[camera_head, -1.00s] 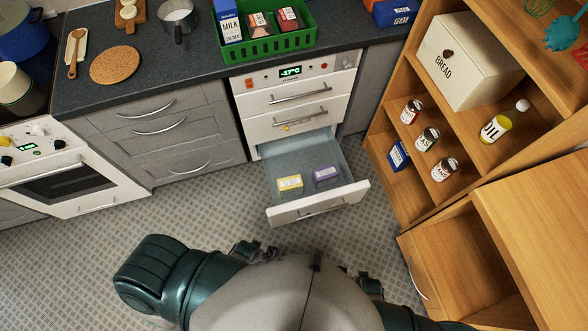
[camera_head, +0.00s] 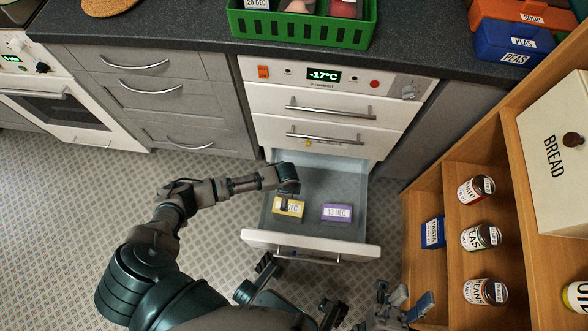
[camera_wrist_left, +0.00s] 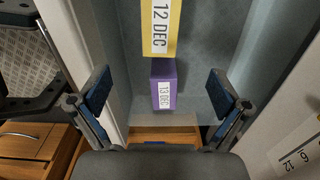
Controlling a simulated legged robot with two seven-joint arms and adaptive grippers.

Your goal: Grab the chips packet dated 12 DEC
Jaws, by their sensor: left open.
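The yellow packet (camera_head: 291,209) lies in the open freezer drawer, its label partly hidden behind my left gripper in the head view. In the left wrist view the yellow packet (camera_wrist_left: 160,30) shows "12 DEC". A purple packet (camera_head: 337,212) marked "13 DEC" lies to its right in the head view; it also shows in the left wrist view (camera_wrist_left: 163,88). My left gripper (camera_head: 288,186) is over the drawer at the yellow packet; in the left wrist view (camera_wrist_left: 158,82) its fingers are spread with nothing held. My right gripper (camera_head: 408,303) is low at the right, away from the packets.
The drawer (camera_head: 300,244) is pulled out, its front panel between my body and the packets. Closed freezer drawers (camera_head: 320,135) are above it. A wooden shelf (camera_head: 455,180) with tins stands close on the right. A green crate (camera_head: 300,30) is on the worktop.

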